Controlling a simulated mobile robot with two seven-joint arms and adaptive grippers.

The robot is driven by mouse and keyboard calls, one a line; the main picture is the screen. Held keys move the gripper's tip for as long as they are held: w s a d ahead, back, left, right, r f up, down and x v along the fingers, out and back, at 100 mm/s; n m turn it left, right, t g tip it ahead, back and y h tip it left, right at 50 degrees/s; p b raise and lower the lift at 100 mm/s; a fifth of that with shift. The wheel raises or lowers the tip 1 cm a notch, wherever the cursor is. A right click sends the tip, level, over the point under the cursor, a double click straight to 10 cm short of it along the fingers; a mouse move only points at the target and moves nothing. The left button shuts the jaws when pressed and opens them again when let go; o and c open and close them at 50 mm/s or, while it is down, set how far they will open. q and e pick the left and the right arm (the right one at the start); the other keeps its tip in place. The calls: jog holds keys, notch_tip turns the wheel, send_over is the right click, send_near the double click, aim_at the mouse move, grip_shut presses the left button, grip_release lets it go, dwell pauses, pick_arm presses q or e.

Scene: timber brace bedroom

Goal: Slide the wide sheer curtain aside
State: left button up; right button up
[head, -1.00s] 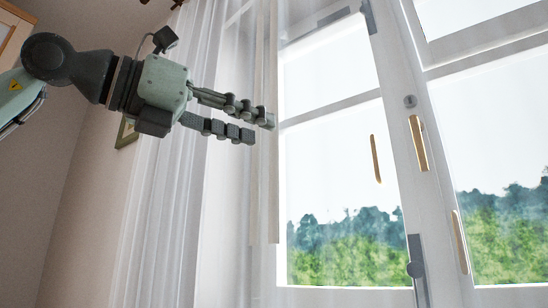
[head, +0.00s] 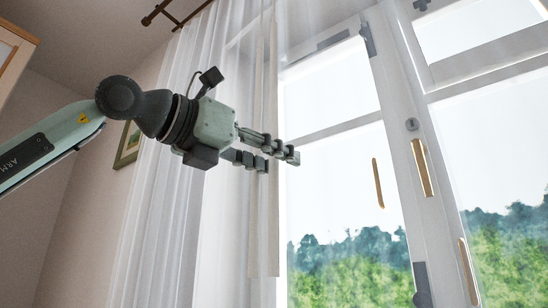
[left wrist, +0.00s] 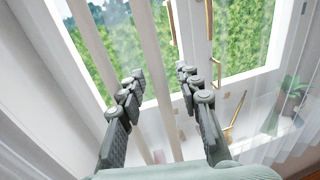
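The sheer white curtain (head: 150,230) hangs in folds at the left of the window in the head view. A thin, see-through part seems to continue right across the window frame, with a beige vertical strip (head: 263,225) there. My left gripper (head: 281,160) is level, pointing right, in front of this strip. In the left wrist view the left gripper (left wrist: 160,76) has its fingers apart, and pale vertical strips (left wrist: 152,60) show between and beyond them. I cannot tell whether the fingers touch any cloth. My right gripper is not in view.
The tall white window (head: 335,120) has gold handles (head: 422,167) right of the gripper. A dark curtain rod (head: 165,12) is at the top. A framed picture (head: 128,145) hangs on the wall at left. A plant (left wrist: 290,90) shows at right in the left wrist view.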

pick_arm(q)
jog(key=shift+c, duration=0.5)
grip_shut()
jog(key=shift+d, duration=0.1)
